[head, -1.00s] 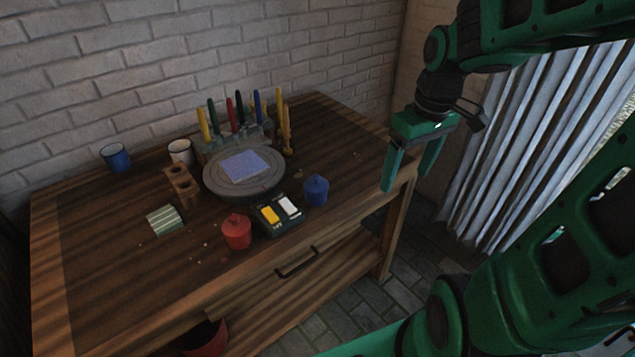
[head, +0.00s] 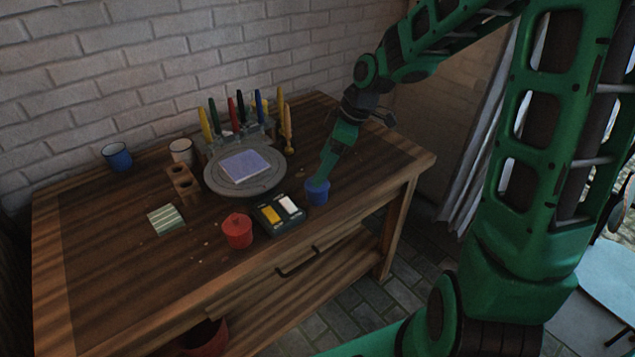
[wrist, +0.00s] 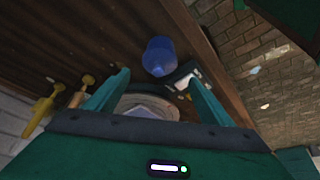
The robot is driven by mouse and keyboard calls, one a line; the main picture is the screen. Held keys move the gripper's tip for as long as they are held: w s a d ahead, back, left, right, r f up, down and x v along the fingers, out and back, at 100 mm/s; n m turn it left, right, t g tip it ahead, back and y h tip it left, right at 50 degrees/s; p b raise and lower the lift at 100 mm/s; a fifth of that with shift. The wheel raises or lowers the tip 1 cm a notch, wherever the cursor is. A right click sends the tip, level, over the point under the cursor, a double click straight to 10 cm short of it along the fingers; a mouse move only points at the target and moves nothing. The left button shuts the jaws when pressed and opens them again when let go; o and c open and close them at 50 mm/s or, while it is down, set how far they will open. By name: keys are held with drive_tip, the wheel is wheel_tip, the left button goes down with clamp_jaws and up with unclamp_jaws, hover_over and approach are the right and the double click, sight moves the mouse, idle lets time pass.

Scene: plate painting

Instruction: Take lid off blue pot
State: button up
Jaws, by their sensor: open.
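The blue pot (head: 317,194) stands on the table near its front edge, right of the paint box. In the head view my gripper (head: 321,180) comes down from the upper right and its fingers overlap the top of the pot, hiding most of the lid. In the wrist view the blue pot (wrist: 159,57) lies beyond the fingertips, roughly between their lines, and the open fingers show nothing between them. Whether a fingertip touches the lid cannot be told.
A paint box (head: 278,212) with yellow and white blocks sits just left of the pot. A red lidded pot (head: 237,231), a grey turntable (head: 262,188) with a lilac tile, and a pen rack (head: 236,138) stand farther left. The table's right end is clear.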

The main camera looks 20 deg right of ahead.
drive_tip(key=shift+w+x, duration=0.2)
drive_tip(key=shift+x, duration=2.4)
drive_tip(key=shift+d, duration=0.15)
drive_tip(key=c, duration=1.1)
